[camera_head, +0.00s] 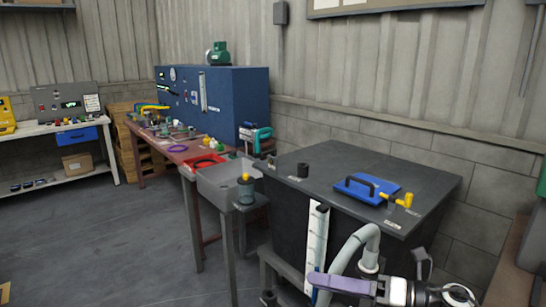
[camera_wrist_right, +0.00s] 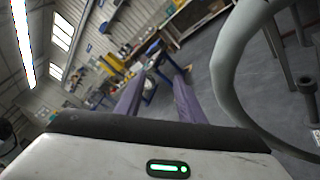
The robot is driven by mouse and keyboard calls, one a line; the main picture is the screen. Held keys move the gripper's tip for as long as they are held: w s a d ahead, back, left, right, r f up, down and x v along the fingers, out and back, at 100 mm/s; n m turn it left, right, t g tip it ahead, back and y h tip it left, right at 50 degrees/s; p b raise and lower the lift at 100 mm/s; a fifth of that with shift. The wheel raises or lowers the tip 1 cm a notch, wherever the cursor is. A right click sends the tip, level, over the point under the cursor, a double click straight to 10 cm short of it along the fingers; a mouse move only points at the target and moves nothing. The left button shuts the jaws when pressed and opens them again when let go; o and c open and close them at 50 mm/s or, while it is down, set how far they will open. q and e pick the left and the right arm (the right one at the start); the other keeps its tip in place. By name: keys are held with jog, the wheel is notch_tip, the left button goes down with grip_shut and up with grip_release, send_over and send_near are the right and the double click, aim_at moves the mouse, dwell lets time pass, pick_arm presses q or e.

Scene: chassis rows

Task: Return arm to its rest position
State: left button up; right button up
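My right gripper (camera_head: 362,272) shows at the bottom right of the head view, in front of the dark tank bench and beside a grey hose. Its purple fingers are spread apart. In the right wrist view the two purple fingers (camera_wrist_right: 158,88) stand apart with a gap between them and nothing held. My left gripper is not in view.
A dark-topped tank (camera_head: 320,165) carries a blue plate (camera_head: 366,189) and a yellow valve (camera_head: 400,200). A grey hose (camera_head: 352,249) bends close to my right gripper; a hose also curves through the wrist view (camera_wrist_right: 228,75). Open floor (camera_head: 110,250) lies left.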

jog(key=s+d+f+m+t+h, duration=0.2)
jog(key=s+f+m+t+h, duration=0.25)
jog(key=f+m, duration=0.6)
jog(key=s+d+f+m+t+h, duration=0.1)
jog(key=s+f+m+t+h, duration=0.3)
jog(key=m, duration=1.2)
jog(key=s+d+f+m+g+h, duration=0.3)
jog(key=s+f+m+g+h, duration=0.2)
jog(key=s+f+m, duration=0.5)
jog(key=s+f+g, duration=0.1)
jog(key=s+f, duration=0.4)
jog(key=s, duration=0.2)
jog(key=shift+f, duration=0.15)
jog(key=shift+s+m, duration=0.1)
jog(key=shift+m, duration=0.15)
